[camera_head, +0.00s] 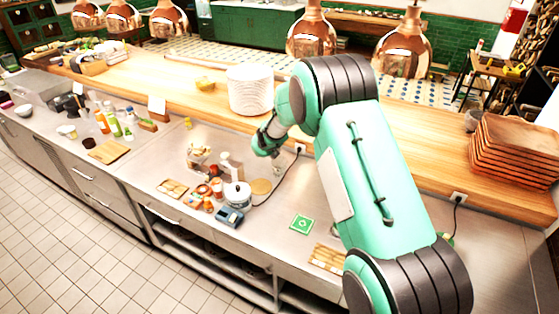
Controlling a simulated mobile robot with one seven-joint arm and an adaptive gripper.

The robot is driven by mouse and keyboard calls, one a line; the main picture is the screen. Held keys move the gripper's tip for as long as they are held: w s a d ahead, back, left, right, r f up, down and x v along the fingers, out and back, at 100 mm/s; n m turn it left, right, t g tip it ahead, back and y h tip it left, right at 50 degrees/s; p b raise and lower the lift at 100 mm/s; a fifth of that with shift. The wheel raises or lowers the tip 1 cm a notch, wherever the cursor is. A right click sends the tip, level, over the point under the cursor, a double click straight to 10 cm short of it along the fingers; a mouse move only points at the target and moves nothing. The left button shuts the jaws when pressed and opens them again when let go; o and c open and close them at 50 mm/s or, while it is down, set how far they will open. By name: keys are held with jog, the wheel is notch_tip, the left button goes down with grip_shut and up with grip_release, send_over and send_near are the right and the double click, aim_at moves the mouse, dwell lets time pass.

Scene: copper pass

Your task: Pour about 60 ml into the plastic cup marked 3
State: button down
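My arm reaches over the steel counter (265,215), with its wrist end above the cluster of small items. Several small cups or jars with orange and reddish tones (203,190) stand on the counter left of a white round pot (238,194). No number is readable, so I cannot tell which is the plastic cup marked 3. I cannot pick out a pouring vessel for certain.
A blue-grey device (230,217) sits in front of the pot. A round wooden board (261,187), a green card (301,224) and a wooden tray (173,188) lie nearby. A plate stack (250,90) and copper lamps (311,35) stand and hang behind. Counter around the card is clear.

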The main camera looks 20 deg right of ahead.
jog(key=a, duration=0.3)
jog(key=a+r+m+h+p, duration=0.1)
jog(key=a, duration=0.3)
jog(key=a+m+p, duration=0.1)
jog(key=a, duration=0.3)
jog(key=shift+a+r+h, duration=0.1)
jog(key=shift+r+h, duration=0.2)
